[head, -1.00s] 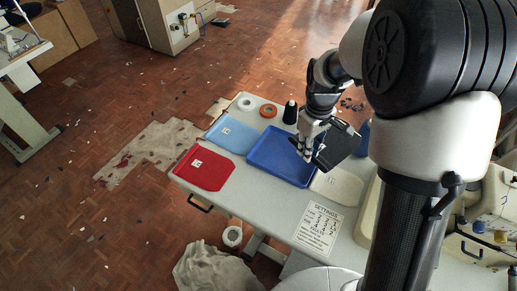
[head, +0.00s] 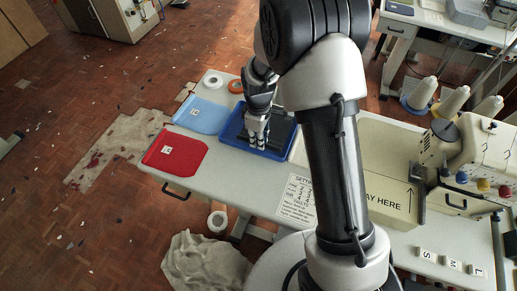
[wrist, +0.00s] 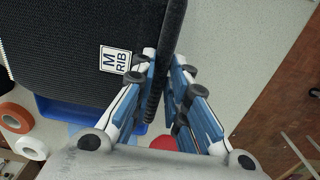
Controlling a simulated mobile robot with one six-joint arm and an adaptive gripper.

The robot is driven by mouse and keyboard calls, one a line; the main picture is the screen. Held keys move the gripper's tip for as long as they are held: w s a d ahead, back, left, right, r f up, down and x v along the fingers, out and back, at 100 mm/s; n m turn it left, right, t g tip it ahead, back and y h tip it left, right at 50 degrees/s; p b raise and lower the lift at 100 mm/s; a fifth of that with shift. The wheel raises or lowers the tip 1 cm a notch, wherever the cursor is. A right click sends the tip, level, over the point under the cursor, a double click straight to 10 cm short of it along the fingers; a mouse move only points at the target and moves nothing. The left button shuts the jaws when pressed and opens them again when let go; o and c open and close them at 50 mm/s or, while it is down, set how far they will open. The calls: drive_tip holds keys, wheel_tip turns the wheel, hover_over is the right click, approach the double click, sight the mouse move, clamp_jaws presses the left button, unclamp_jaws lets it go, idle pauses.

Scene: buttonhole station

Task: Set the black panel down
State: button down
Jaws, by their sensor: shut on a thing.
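The black panel (wrist: 60,45) is ribbed and has a white label reading "M RIB". It fills the upper left of the wrist view. My gripper (wrist: 167,62) is shut on the panel's thick black edge, which runs between the fingers. In the head view my gripper (head: 257,144) points down at the blue tray (head: 228,135). The black panel (head: 282,126) shows there as a dark shape over the tray, partly hidden by my gripper. Whether it touches the tray floor I cannot tell.
A light blue panel (head: 204,116) and a red panel (head: 172,155) lie left of the tray. White and orange tape rolls stand behind. A settings sheet (head: 298,198) lies in front. A sewing machine (head: 460,150) stands right. My arm hides part of the table.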

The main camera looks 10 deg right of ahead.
sight(259, 154)
drive_tip(key=f, duration=0.1)
drive_tip(key=f+b, duration=0.1)
drive_tip(key=f, duration=0.2)
drive_tip(key=shift+s+f, duration=0.2)
drive_tip(key=shift+s, duration=0.2)
drive_tip(key=shift+s+f, duration=0.1)
drive_tip(key=shift+s, duration=0.05)
drive_tip(key=c, duration=2)
unclamp_jaws()
drive_tip(key=o, duration=0.4)
drive_tip(key=shift+w+f+b, duration=0.3)
drive_tip(key=shift+w+f, duration=0.05)
drive_tip(key=shift+w, duration=0.1)
drive_tip(key=shift+o, duration=0.2)
drive_tip(key=shift+r, duration=0.2)
drive_tip(key=shift+r, duration=0.1)
